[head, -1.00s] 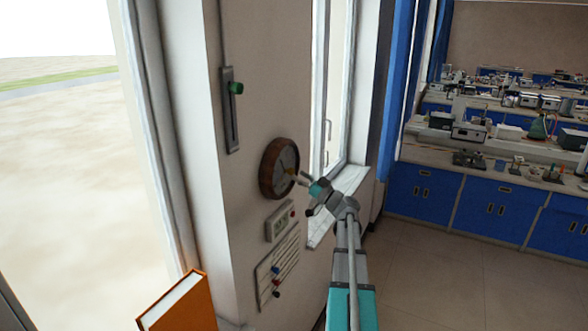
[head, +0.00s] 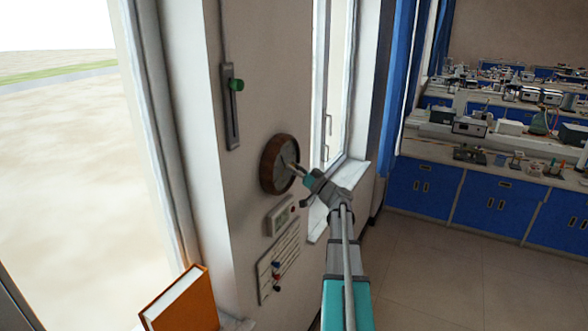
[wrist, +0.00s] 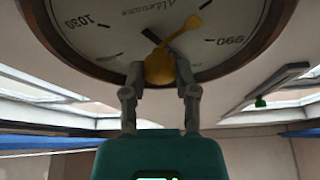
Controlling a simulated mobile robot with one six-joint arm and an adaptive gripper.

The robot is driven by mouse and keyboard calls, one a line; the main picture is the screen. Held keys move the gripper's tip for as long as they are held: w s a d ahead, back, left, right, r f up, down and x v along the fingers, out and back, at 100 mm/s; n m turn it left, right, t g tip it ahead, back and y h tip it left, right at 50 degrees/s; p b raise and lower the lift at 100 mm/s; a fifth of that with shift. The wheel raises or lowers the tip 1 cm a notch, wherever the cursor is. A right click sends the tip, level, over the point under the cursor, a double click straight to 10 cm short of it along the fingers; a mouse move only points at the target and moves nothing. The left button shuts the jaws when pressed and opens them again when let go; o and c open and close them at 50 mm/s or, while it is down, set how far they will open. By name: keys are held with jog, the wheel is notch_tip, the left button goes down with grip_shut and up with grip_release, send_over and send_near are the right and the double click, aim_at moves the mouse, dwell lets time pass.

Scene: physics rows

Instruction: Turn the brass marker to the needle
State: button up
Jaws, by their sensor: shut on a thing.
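A round barometer (head: 268,167) with a wooden rim hangs on the wall in the head view. In the wrist view its pale dial (wrist: 110,35) fills the top, upside down, with 1030 at left and 990 at right. The brass marker (wrist: 185,37) points up and right from its round knob (wrist: 159,66). A short stretch of the dark needle (wrist: 151,36) shows up and left of the knob, apart from the marker's arm; the rest is hidden. My gripper (wrist: 161,76) is shut on the knob, one finger on each side. My gripper also shows at the dial in the head view (head: 293,168).
A slider with a green knob (head: 236,85) is above left. A window sill (head: 345,178) lies right of my gripper. An orange book (head: 185,305) stands lower left.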

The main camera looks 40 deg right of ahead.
grip_shut()
jog(key=shift+a, duration=0.15)
